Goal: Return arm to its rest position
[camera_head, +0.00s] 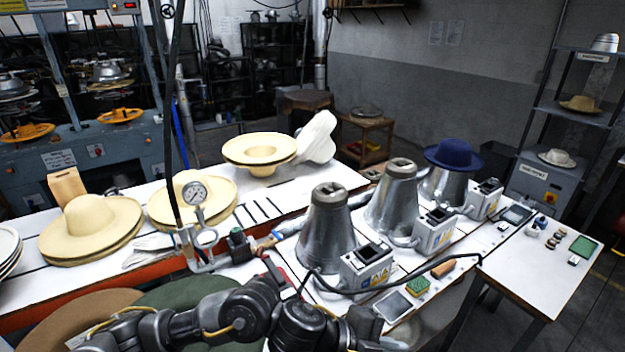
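My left arm, dark and jointed, comes in along the bottom edge from the left and is bent in front of the white bench. A dark finger-like part with red on it, which looks like my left gripper (275,272), is near the gauge pipework and left of the nearest metal cone. I cannot make out whether it is open or shut, and I see nothing held in it. More dark links show at the bottom centre. I cannot pick out my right gripper.
Pale straw hats (90,228) lie on the white bench (30,283). A pressure gauge (194,193) on pipework and a metal cone (326,232) with a control box (367,266) stand close to the arm. A blue hat (453,154) sits on the far cone.

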